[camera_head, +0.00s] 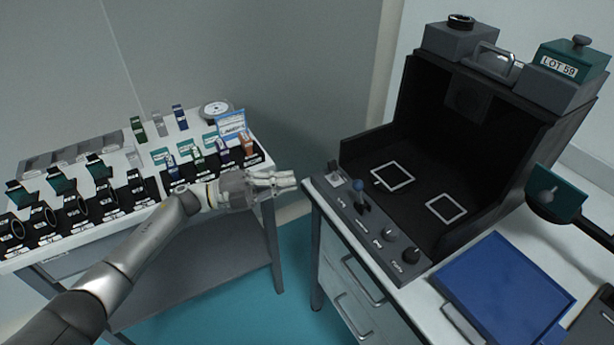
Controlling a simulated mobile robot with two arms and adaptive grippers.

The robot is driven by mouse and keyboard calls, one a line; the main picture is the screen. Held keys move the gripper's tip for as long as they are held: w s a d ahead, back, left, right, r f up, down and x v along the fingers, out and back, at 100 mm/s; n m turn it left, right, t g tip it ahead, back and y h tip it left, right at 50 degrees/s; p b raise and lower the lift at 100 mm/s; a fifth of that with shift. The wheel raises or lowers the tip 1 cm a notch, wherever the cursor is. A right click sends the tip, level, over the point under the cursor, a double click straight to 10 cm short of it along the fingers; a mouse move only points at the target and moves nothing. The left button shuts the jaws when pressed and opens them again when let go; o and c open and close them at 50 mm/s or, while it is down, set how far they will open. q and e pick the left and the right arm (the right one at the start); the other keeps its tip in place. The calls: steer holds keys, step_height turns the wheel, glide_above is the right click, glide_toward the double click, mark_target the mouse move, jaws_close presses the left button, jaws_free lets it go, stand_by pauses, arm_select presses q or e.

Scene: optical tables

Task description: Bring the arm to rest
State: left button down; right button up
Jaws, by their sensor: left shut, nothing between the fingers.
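My left arm comes in from the lower left and reaches toward the middle of the view. My left gripper (274,181) is shut and empty. It is in the air by the right end of the left table, over the gap between the two tables. It appears apart from the control panel to its right. My right gripper is not in view.
The left table (62,237) holds rows of black mounts and small optics. The right bench carries a black open-fronted enclosure (470,150), a panel with knobs (372,225) and a blue panel (505,290). Teal floor (240,312) shows between the tables.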

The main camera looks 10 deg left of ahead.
arm_select(q)
steer(key=shift+v, duration=0.9)
